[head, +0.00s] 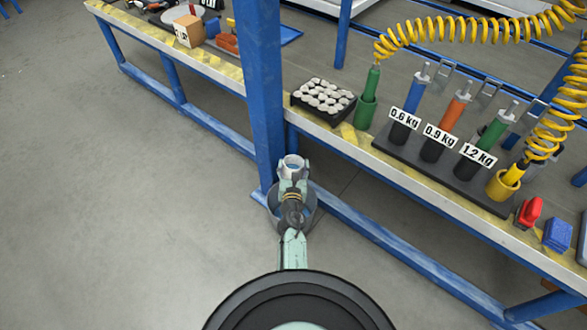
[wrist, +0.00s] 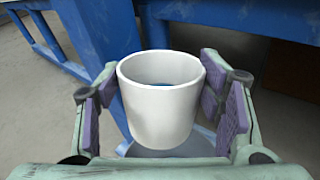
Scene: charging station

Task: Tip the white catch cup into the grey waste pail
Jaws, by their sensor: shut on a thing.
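The white catch cup (wrist: 158,115) is held between the purple pads of my gripper (wrist: 160,98) in the wrist view. It looks roughly upright, with its mouth up and something blue-grey visible inside. In the head view the cup (head: 292,160) is at the far end of my gripper (head: 292,176). The grey waste pail (head: 273,208) stands on the floor below my gripper, partly hidden by my arm. In the wrist view part of a grey round shape, likely the pail (wrist: 190,148), shows beneath the cup.
A blue post (head: 262,90) rises just behind the cup, and a blue lower rail (head: 375,245) runs right. The bench holds a black tray of pale round pieces (head: 323,97), weighted tools in a rack (head: 420,160) and yellow coiled hoses (head: 470,28). Floor on the left is clear.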

